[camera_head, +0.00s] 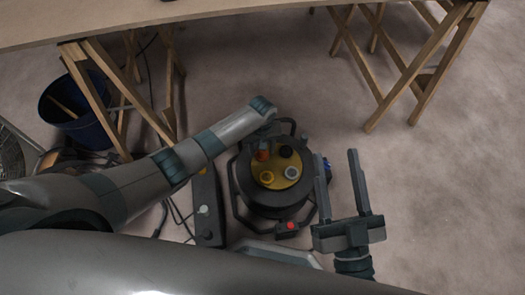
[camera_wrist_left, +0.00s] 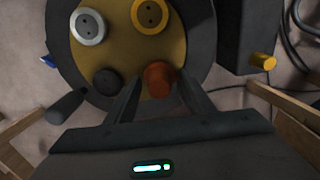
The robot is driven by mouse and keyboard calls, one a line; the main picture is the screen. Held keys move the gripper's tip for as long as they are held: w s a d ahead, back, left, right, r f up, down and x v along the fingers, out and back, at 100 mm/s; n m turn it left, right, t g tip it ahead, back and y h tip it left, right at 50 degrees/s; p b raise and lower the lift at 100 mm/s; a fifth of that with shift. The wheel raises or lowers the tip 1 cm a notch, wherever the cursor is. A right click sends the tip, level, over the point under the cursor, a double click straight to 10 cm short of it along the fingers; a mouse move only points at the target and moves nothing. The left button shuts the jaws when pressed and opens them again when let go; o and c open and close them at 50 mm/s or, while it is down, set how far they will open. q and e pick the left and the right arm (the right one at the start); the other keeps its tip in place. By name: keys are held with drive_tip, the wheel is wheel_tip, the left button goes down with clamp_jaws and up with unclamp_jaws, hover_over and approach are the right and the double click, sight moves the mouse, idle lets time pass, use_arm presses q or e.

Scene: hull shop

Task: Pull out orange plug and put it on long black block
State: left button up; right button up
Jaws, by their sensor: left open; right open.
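The orange plug (camera_head: 262,155) stands in the yellow face of a round black cable reel (camera_head: 246,183), beside black, yellow and white plugs. In the left wrist view the orange plug (camera_wrist_left: 158,80) shows between the fingertips of my open left gripper (camera_wrist_left: 157,88). I cannot tell whether they touch it. The long black block (camera_head: 209,232) lies on the floor left of the reel, with a whitish piece on it. Part of the block also shows in the left wrist view (camera_wrist_left: 236,35), with a yellow-orange piece at its end. My right gripper (camera_head: 338,165) is open and empty, right of the reel.
A wooden table (camera_head: 200,12) on trestles stands at the back. A dark blue bucket (camera_head: 72,112) stands under its left side. Dark cables lie around the block. A black handle frame with a red piece (camera_head: 291,226) surrounds the reel. The floor at right is clear.

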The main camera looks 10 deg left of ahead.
use_arm(q)
drive_tip(key=shift+c, duration=0.5)
clamp_jaws()
drive_tip(key=shift+r, duration=0.1)
drive_tip(key=shift+r+p, duration=2.9)
drive_tip(key=shift+p, duration=0.45)
